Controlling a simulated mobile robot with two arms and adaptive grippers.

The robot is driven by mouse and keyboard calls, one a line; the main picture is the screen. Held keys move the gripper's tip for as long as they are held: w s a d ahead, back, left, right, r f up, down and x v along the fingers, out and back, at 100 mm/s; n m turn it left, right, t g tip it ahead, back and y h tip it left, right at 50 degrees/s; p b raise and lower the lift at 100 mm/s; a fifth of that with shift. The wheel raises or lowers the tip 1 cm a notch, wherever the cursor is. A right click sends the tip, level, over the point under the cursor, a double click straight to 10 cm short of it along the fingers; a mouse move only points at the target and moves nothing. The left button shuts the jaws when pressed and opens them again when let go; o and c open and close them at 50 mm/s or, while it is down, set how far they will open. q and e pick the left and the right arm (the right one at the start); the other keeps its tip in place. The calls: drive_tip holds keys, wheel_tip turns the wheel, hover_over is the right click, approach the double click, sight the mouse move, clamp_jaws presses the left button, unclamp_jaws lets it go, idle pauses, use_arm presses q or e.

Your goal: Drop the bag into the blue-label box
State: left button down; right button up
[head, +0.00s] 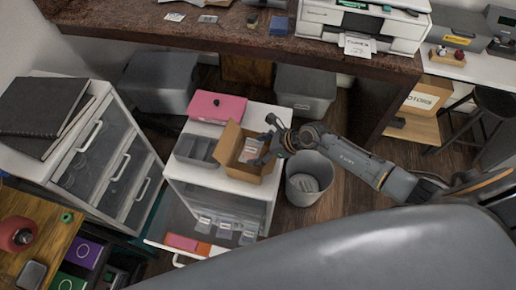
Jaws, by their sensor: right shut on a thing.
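My right gripper (264,156) reaches in from the right and is at the open cardboard box (262,178), its fingers just over the box's right side. It is shut on a small pale bag (250,150) with faint reddish marks, which shows inside the box opening. The fingers partly hide the bag, so I cannot tell whether it touches the box floor. The box stands on a white drawer cabinet (213,183). I cannot make out a blue label on any box. My left gripper is not in view.
A grey divided tray (195,150) and a pink case (217,107) share the cabinet top with the box. A bin (309,178) stands to the right. A drawer (190,243) is open below. Boxes with purple (83,252) and green labels are at lower left.

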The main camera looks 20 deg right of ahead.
idle(0.4)
drive_tip(key=o, duration=1.1)
drive_tip(key=v, duration=1.2)
